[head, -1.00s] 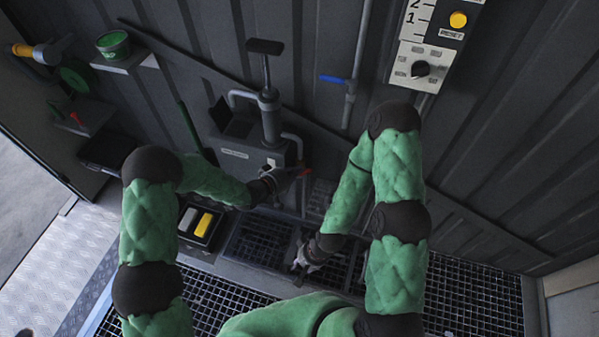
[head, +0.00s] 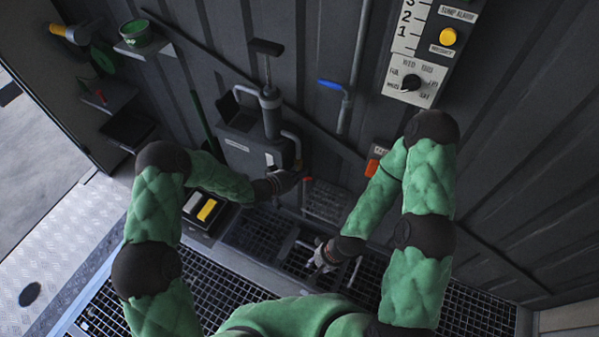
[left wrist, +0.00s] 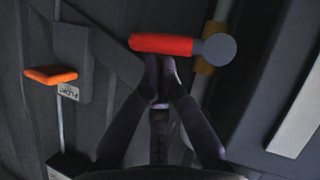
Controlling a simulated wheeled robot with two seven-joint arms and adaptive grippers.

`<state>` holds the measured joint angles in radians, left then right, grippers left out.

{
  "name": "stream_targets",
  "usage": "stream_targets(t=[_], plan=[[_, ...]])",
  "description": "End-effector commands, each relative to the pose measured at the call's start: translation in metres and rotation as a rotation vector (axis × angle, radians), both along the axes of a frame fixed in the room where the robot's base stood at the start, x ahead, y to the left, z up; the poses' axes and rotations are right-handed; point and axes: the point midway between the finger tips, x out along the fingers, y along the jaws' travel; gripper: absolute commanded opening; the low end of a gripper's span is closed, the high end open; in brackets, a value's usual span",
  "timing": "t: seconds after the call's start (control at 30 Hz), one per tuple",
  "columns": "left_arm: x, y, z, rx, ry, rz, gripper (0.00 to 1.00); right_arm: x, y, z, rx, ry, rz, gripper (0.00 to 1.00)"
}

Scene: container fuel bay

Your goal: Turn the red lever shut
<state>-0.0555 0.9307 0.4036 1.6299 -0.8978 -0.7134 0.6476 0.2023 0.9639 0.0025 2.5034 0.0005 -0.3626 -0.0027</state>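The red lever (left wrist: 160,44) lies across the upper middle of the left wrist view. Its red grip points left from a round grey hub (left wrist: 214,49), with a yellow part behind. My left gripper (left wrist: 162,78) has its fingers together just below the red grip, with nothing visible between them. The tips look close to or against the grip; I cannot tell whether they touch. In the head view my left gripper (head: 294,178) is beside the pump's pipe, with a small red end of the lever (head: 307,180) showing next to it. My right gripper (head: 323,256) hangs low over the grating, its fingers unclear.
A grey hand pump (head: 271,115) stands behind the lever. An orange handle (left wrist: 50,76) on a labelled box is at left in the wrist view. Floor grating (head: 215,285) lies below.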

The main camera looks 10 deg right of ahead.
Motion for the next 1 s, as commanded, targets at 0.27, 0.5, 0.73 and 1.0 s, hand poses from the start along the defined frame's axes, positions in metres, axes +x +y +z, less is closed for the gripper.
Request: stream_targets(t=[0.27,0.5,0.73,1.0], plan=[[-0.0027,-0.0030,-0.0042,0.000,0.003,-0.002,0.00,0.0000,-0.0001,-0.0001,0.000,0.000,0.000,0.28],[-0.0033,-0.0034,-0.0050,0.001,0.003,-0.003,0.00,0.0001,-0.0001,0.0000,0.000,0.000,0.000,0.28],[-0.0033,-0.0033,-0.0050,0.001,0.003,-0.003,0.00,0.0001,-0.0001,0.0000,0.000,0.000,0.000,0.28],[-0.0086,0.0064,0.0014,0.000,0.003,0.000,0.00,0.0001,0.0000,-0.0020,0.000,0.000,0.000,0.28]])
